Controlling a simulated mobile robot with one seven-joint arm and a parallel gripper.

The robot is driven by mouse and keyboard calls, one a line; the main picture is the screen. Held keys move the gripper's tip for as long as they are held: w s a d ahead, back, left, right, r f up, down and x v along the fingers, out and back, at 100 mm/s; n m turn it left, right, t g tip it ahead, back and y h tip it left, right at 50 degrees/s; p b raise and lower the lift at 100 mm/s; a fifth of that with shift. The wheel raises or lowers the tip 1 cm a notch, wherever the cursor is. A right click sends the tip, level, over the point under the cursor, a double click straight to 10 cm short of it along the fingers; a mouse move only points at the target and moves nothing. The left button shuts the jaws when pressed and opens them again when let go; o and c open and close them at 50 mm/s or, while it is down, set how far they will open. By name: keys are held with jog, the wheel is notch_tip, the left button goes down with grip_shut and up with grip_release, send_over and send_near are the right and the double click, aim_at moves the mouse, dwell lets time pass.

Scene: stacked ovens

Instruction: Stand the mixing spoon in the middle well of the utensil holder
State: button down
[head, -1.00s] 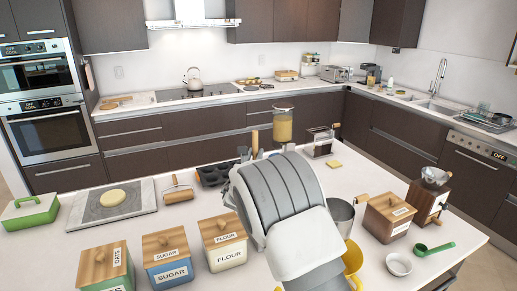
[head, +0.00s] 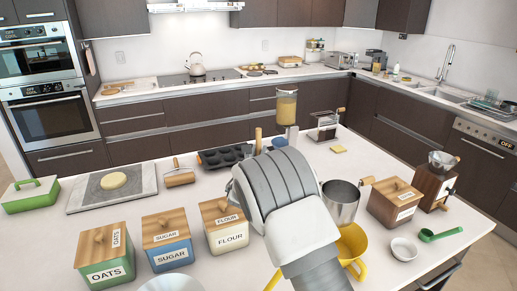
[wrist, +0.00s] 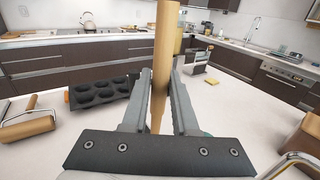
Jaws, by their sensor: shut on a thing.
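My gripper (wrist: 160,88) is shut on an upright wooden handle, which I take to be the mixing spoon (wrist: 165,45). The handle rises between the two grey fingers and past the top of the wrist view. In the head view a short length of the spoon (head: 258,139) shows above my arm, which covers the fingers. I cannot make out the utensil holder or its middle well; it may be hidden behind my arm.
A dark muffin tin (head: 224,157) and rolling pin (head: 179,177) lie left of my arm. Flour (head: 224,231), sugar (head: 167,243) and oats (head: 105,257) boxes stand in front. A metal pot (head: 341,203) and yellow jug (head: 350,245) stand close on the right.

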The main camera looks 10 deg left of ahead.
aim_at(258, 142)
jog(key=shift+f+b, duration=2.55)
jog(key=shift+f, duration=0.65)
jog(key=c, duration=0.6)
grip_release()
jog(key=shift+r+p, duration=1.8)
jog(key=shift+r, duration=3.2)
